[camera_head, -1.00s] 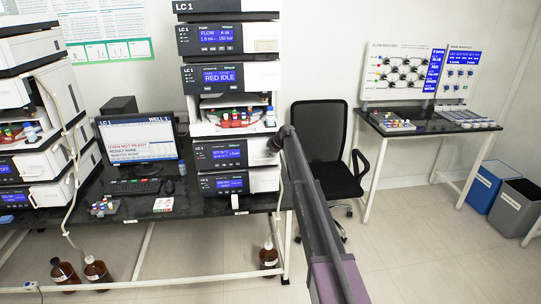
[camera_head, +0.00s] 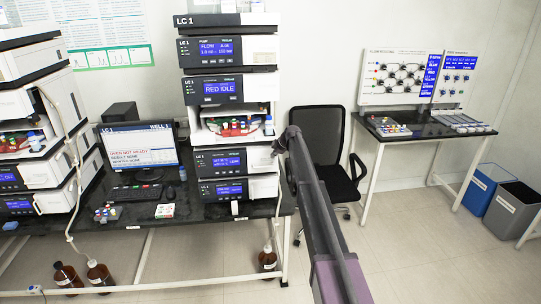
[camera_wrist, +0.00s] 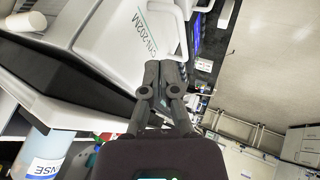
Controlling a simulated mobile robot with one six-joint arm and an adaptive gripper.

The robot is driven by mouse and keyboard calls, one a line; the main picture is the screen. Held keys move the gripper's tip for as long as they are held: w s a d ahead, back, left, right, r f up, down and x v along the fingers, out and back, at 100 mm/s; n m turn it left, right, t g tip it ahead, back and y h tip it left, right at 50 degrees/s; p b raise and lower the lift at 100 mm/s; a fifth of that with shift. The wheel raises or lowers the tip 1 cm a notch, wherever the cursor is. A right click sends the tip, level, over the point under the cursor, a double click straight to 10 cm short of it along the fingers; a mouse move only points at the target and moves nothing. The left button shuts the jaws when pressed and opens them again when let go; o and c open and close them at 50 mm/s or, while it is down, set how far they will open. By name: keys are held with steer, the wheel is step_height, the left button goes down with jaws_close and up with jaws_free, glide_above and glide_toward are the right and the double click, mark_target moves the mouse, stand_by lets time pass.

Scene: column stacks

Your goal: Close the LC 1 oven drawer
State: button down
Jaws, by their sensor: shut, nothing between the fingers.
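The LC 1 stack (camera_head: 230,59) stands on the dark bench in the head view, with its oven drawer among the lower white modules (camera_head: 263,163). I cannot tell from here which lower front is the oven drawer or how far out it sits. My gripper is at the right side of these modules, mostly hidden behind my arm. In the wrist view my gripper (camera_wrist: 165,68) is shut and empty. Its fingertips are close to a white rounded panel (camera_wrist: 110,45) with printed lettering; contact cannot be told.
A monitor (camera_head: 138,153) reading that the oven is not ready stands left of the stack. The open compartment (camera_head: 233,124) above holds vials. A black office chair (camera_head: 318,150) is right of my arm. Brown bottles (camera_head: 100,275) stand on the floor. Open floor lies right.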

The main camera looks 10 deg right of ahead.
steer(key=shift+p+v, duration=0.95)
steer(key=shift+v, duration=0.75)
steer(key=shift+f, duration=0.1)
steer(key=s+f+m+g+h+b, duration=0.1)
steer(key=s+m, duration=0.4)
steer(key=s, duration=1.4)
steer(key=s+a+f+m+g+h+b, duration=0.1)
steer(key=s+f+m, duration=0.4)
steer(key=s, duration=1.5)
steer(key=s+a+f+m+g+h+b, duration=0.1)
steer(key=s+m, duration=0.5)
steer(key=s, duration=1.4)
step_height(320, 180, down, 3)
steer(key=g+h+b, duration=0.1)
steer(key=g+b, duration=0.1)
steer(key=b, duration=0.1)
steer(key=shift+r+m+g+h, duration=0.2)
steer(key=shift+m+g+h, duration=0.1)
steer(key=shift+m+g, duration=0.1)
